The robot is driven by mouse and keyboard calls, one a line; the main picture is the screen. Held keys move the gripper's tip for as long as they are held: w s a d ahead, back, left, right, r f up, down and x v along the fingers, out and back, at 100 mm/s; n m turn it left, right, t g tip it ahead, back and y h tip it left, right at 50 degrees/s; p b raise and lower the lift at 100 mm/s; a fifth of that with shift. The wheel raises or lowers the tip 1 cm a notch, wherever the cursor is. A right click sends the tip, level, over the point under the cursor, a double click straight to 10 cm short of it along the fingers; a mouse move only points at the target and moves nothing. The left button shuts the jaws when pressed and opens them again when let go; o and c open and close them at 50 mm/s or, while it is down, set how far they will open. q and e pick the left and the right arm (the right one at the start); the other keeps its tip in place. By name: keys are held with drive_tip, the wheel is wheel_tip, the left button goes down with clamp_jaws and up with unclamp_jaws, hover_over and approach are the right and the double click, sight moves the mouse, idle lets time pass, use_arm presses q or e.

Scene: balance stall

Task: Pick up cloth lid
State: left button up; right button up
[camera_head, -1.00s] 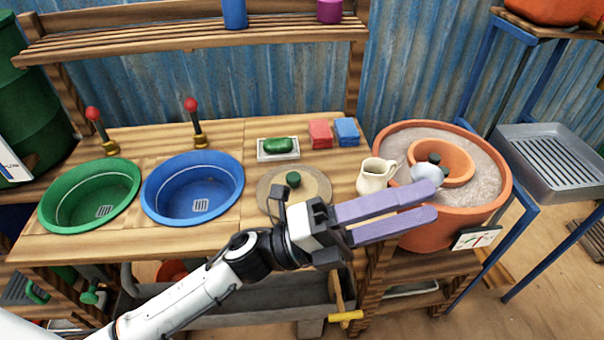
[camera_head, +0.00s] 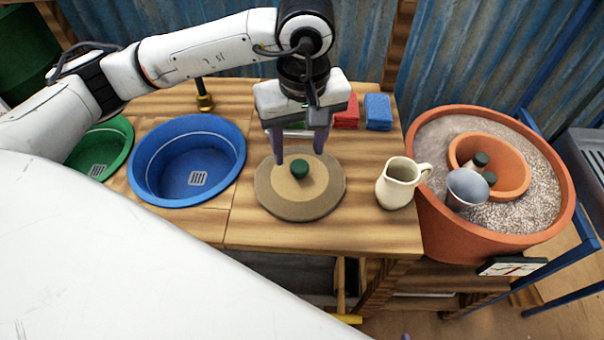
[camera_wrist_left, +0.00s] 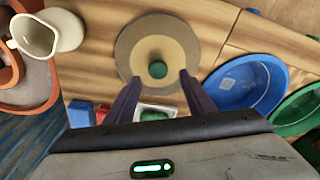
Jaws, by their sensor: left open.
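The cloth lid (camera_head: 300,207) is a flat round tan disc with a darker rim and a green knob (camera_head: 299,170) at its middle. It lies on the wooden counter. My left gripper (camera_head: 299,157) is open and empty, pointing down over the lid with its two purple fingers apart near the knob. In the left wrist view, the lid (camera_wrist_left: 135,45) is ahead of the fingertips (camera_wrist_left: 159,77), and the knob (camera_wrist_left: 157,69) shows between them, slightly beyond. I cannot tell how high the tips are above the lid. My right gripper is not clearly shown.
A cream jug (camera_head: 394,186) stands right of the lid, beside a big terracotta pot (camera_head: 440,225). A blue basin (camera_head: 189,165) and a green basin (camera_head: 112,140) are on the left. Red (camera_head: 347,112) and blue (camera_head: 378,112) blocks lie behind. The counter in front is clear.

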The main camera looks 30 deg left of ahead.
sight(300, 165)
use_arm(q)
drive_tip(key=shift+w+a+f+p, duration=0.1)
drive_tip(key=shift+w+f+p, duration=0.1)
drive_tip(key=shift+f, duration=0.95)
drive_tip(key=shift+w+f+p, duration=0.1)
drive_tip(key=shift+f+p, duration=0.05)
drive_tip(key=shift+f, duration=1)
drive_tip(key=shift+w+a+f+p, duration=0.1)
drive_tip(key=shift+f+p, duration=0.1)
drive_tip(key=shift+f, duration=0.95)
drive_tip(key=c, duration=1.2)
drive_tip(key=shift+r, duration=0.1)
